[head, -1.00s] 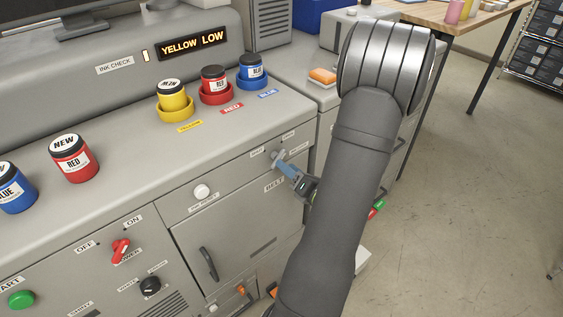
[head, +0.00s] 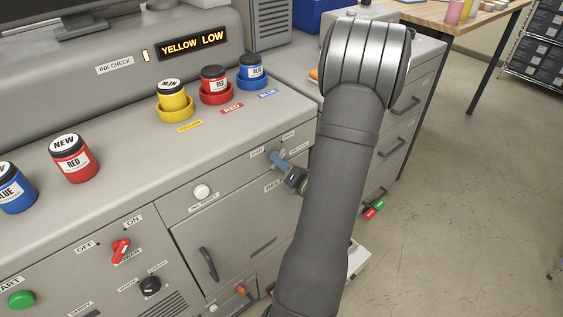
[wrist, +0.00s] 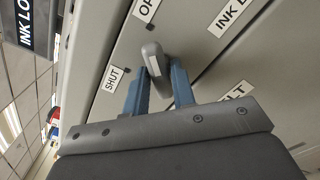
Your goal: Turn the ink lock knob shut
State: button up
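The ink lock knob (wrist: 153,62) is a grey lever-shaped knob on the cabinet's front panel. In the wrist view its long grip points roughly toward the OPEN label (wrist: 147,9), cut off at the top edge. The SHUT label (wrist: 113,79) is to its left. My gripper (wrist: 160,76) has its two blue fingers on either side of the knob's near end, and they look apart; contact is not clear. In the head view my gripper (head: 278,160) is at the panel's right end, and its fingers largely hide the knob.
A white knob (head: 202,191) sits left on the same panel, with a door handle (head: 208,263) below. Ink jars, yellow (head: 172,95), red (head: 215,80) and blue (head: 252,67), stand on the counter above. Open floor (head: 470,200) lies to the right.

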jog(key=shift+n, duration=0.4)
jog(key=shift+w+d+n, duration=0.1)
jog(key=shift+n, duration=8.3)
jog(key=o, duration=1)
jog(key=v, duration=1.7)
jog(key=shift+d+r, duration=0.1)
jog(key=shift+d, duration=0.1)
